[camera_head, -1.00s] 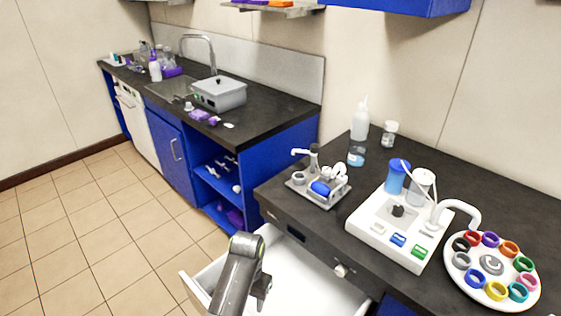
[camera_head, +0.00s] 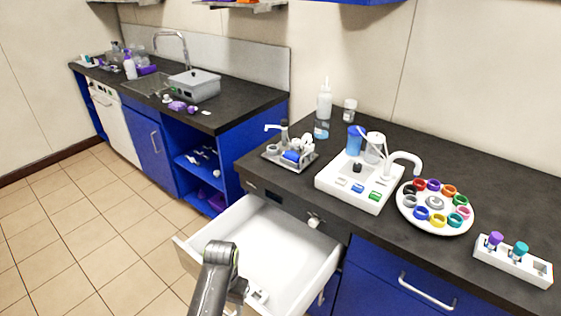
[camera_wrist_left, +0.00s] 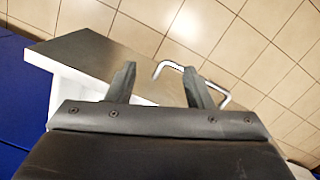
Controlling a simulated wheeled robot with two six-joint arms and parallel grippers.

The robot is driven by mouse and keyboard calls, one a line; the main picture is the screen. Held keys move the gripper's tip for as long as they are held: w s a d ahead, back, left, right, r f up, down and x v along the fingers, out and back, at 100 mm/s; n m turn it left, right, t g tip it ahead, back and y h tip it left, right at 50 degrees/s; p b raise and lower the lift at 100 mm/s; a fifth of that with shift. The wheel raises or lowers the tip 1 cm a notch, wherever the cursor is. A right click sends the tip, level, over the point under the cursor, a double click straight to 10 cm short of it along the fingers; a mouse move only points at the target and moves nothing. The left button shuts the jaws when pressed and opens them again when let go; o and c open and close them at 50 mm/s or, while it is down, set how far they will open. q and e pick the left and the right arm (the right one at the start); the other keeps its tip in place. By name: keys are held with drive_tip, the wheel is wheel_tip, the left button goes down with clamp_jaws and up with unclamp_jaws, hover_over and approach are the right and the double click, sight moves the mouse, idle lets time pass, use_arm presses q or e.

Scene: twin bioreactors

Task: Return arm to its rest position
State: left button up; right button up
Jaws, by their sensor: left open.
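My left arm comes in from the bottom of the head view, over the open white drawer (camera_head: 275,238). My left gripper (camera_head: 246,294) is partly hidden behind my own wrist there. In the left wrist view its two fingers (camera_wrist_left: 160,78) stand apart with nothing between them. The drawer front (camera_wrist_left: 90,52) and its metal handle (camera_wrist_left: 222,92) lie beyond the fingers, and the fingers do not grip the handle. My right gripper is not in view.
The dark counter (camera_head: 510,200) carries a white device (camera_head: 345,190), a round plate of coloured rings (camera_head: 436,222), a tray of small items (camera_head: 290,153) and a tube rack (camera_head: 512,262). The tiled floor (camera_head: 100,240) on the left is clear.

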use_arm(q)
drive_tip(key=s+a+f+n, duration=0.1)
drive_tip(key=s+a+f, duration=0.2)
drive_tip(key=s+f, duration=0.35)
drive_tip(key=s+a+f+t, duration=0.1)
drive_tip(key=s+a+f, duration=0.2)
drive_tip(key=f, duration=0.6)
drive_tip(key=s+a+f+n, duration=0.1)
drive_tip(key=s+a+f, duration=0.2)
drive_tip(key=s+f, duration=0.35)
drive_tip(key=s+a+f, duration=0.2)
drive_tip(key=s+f, duration=0.1)
drive_tip(key=s, duration=0.4)
drive_tip(key=s+a+f+n+t, duration=0.1)
drive_tip(key=s+a+f, duration=0.2)
drive_tip(key=s, duration=0.5)
drive_tip(key=s+a+f, duration=0.3)
drive_tip(key=s+f, duration=0.1)
drive_tip(key=s, duration=0.4)
drive_tip(key=shift+f+n+y, duration=0.25)
drive_tip(key=shift+n+y, duration=0.05)
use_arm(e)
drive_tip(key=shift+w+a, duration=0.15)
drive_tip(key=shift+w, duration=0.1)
use_arm(q)
drive_tip(key=shift+w, duration=0.1)
